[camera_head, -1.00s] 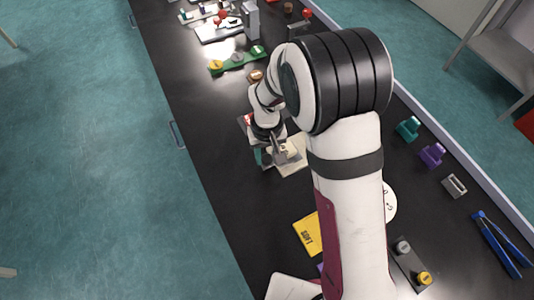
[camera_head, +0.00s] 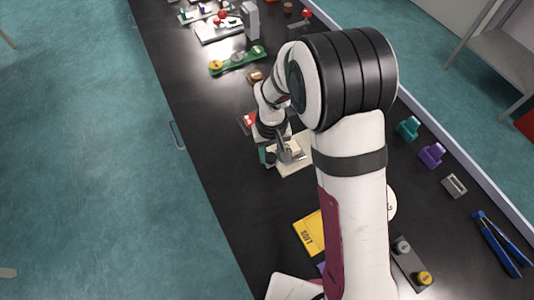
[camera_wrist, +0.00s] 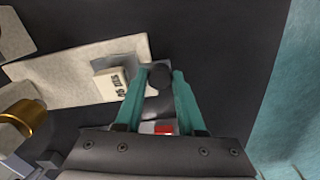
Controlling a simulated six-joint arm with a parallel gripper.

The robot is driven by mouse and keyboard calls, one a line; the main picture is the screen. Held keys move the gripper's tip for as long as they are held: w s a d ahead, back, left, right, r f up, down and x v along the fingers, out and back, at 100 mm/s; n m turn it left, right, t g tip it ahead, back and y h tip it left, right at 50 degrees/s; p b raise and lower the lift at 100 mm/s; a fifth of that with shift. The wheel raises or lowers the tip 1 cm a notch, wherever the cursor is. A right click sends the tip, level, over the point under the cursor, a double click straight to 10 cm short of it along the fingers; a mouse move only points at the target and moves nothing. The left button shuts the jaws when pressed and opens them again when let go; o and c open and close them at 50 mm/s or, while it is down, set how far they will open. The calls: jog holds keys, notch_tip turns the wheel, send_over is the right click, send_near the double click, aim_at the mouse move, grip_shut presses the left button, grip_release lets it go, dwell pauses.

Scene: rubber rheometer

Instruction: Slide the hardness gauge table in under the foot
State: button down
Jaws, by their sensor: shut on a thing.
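The hardness gauge's pale base plate (camera_wrist: 58,80) lies left of my gripper (camera_wrist: 160,75) in the wrist view; it also shows in the head view (camera_head: 298,160). My teal fingers are shut on a dark round knob (camera_wrist: 160,77) on a grey piece (camera_wrist: 157,104) beside the plate, which looks like the gauge table. A pale block marked with dark print (camera_wrist: 110,84) sits on a grey surface over the plate, left of my fingers. I cannot make out the foot or its gap. In the head view my wrist partly hides the gauge.
A brass cylinder (camera_wrist: 24,116) is at the left of the wrist view. In the head view a red-topped item (camera_head: 248,121) lies just left of my wrist. A yellow SOFT card (camera_head: 309,234) lies nearer. The black bench left of the gauge is clear.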

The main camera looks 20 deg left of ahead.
jog(key=w+d, duration=0.7)
jog(key=shift+w+d, duration=0.15)
jog(key=shift+w, duration=0.1)
jog(key=c, duration=0.5)
grip_release()
notch_tip(320, 180, up, 16)
jog(key=shift+s, duration=0.1)
